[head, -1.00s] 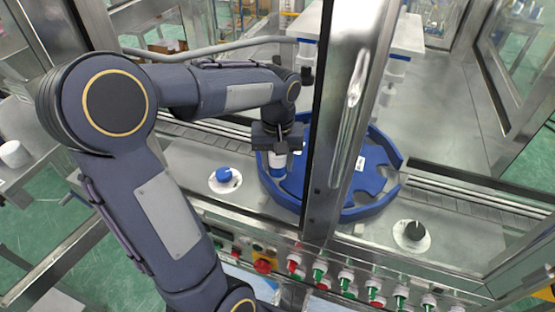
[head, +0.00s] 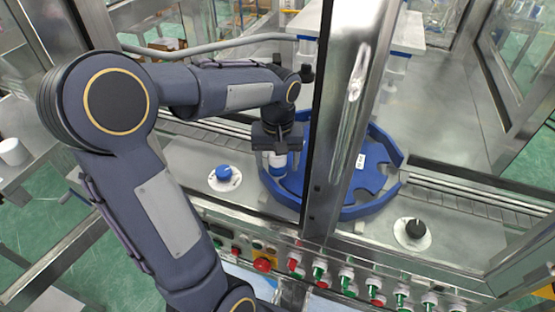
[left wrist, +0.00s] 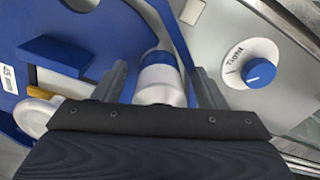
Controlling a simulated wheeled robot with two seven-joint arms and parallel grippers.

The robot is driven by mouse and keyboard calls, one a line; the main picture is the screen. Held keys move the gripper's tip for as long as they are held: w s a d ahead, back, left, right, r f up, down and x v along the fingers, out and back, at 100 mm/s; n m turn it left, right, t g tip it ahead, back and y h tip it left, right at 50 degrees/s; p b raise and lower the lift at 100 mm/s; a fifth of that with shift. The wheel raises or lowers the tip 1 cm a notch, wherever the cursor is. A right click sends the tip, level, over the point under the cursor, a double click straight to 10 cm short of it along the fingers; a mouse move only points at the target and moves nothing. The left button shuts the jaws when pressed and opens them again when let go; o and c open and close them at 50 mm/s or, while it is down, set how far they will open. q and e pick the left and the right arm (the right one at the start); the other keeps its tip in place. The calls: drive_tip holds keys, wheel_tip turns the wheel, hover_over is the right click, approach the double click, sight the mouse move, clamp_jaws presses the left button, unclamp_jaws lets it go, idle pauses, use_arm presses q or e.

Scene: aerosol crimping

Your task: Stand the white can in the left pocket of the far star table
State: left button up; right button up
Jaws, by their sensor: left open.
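The white can (head: 277,160) with a blue band stands at the left side of the blue star table (head: 352,214), in what looks like its left pocket. It also shows in the left wrist view (left wrist: 160,76), between my fingers. My left gripper (head: 278,158) is over the can from above. In the left wrist view my left gripper (left wrist: 161,82) has its fingers spread on either side of the can, with gaps visible. The can's base is hidden in the head view. My right gripper is not in view.
A steel post (head: 345,120) crosses in front of the star table. A blue dial (head: 224,174) is left of the table, and a black dial (head: 413,230) to the right. A row of coloured buttons (head: 318,272) runs along the front edge.

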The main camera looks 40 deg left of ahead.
use_arm(q)
drive_tip(key=shift+r, duration=0.1)
wheel_tip(320, 180, up, 8)
drive_tip(key=shift+f, duration=0.15)
drive_tip(key=shift+s+f, duration=0.1)
idle(0.5)
